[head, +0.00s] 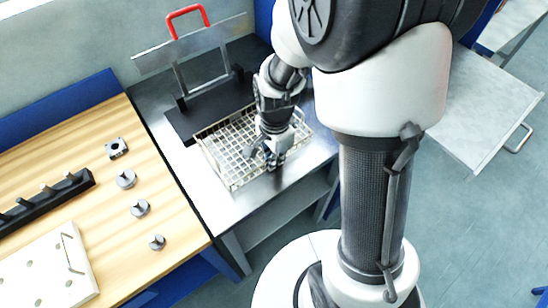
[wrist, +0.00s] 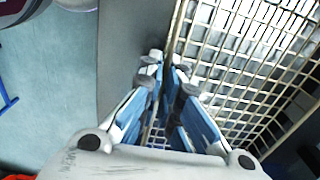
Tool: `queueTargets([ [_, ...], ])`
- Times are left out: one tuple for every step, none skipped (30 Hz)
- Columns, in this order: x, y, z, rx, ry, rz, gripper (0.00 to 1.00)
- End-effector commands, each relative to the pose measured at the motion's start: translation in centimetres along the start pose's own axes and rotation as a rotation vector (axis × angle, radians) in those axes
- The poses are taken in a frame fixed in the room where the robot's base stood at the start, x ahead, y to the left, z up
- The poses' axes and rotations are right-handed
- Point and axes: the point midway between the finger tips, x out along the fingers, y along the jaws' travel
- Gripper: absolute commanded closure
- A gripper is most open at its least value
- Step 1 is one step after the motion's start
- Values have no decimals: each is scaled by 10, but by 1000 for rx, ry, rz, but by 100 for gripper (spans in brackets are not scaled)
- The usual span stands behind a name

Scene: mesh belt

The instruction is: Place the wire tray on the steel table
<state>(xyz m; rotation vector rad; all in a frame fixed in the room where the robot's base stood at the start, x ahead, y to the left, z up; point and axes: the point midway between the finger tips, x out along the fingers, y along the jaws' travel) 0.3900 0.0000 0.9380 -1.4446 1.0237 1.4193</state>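The wire tray (head: 228,158) is a shallow pale mesh basket on or just over the steel table (head: 213,203) in the head view. Its near side lies close to the table's front edge. My gripper (head: 272,160) points down at the tray's near right side. In the wrist view, the mesh (wrist: 240,60) fills the right side, and its rim runs between the fingertips of my gripper (wrist: 168,78). The fingers look closed on that rim. The exact contact is partly hidden by the fingers. I cannot tell whether the tray is slightly raised.
A black-based stand (head: 190,123) with a red handle (head: 187,14) stands behind the tray. A wooden bench (head: 115,205) with metal knobs, a block and a black rack adjoins the left. A grey cart (head: 485,105) stands at right. Bare steel shows in front-left.

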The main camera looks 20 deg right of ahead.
Motion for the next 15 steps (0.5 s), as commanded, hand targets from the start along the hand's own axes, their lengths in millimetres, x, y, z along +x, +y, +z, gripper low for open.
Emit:
queueTargets([
  [0, 0, 0, 0, 0, -1, 100],
  [1, 0, 0, 0, 0, -1, 100],
  [3, 0, 0, 0, 0, -1, 100],
  [4, 0, 0, 0, 0, -1, 100],
  [4, 0, 0, 0, 0, 1, 95],
  [3, 0, 0, 0, 0, 1, 92],
  [3, 0, 0, 0, 0, 1, 90],
  [3, 0, 0, 0, 0, 1, 88],
  [3, 0, 0, 0, 0, 1, 85],
  [3, 0, 0, 0, 0, 1, 83],
  [3, 0, 0, 0, 0, 1, 81],
  [3, 0, 0, 0, 0, 1, 79],
  [3, 0, 0, 0, 0, 1, 77],
  [3, 0, 0, 0, 0, 1, 75],
  [3, 0, 0, 0, 0, 1, 75],
])
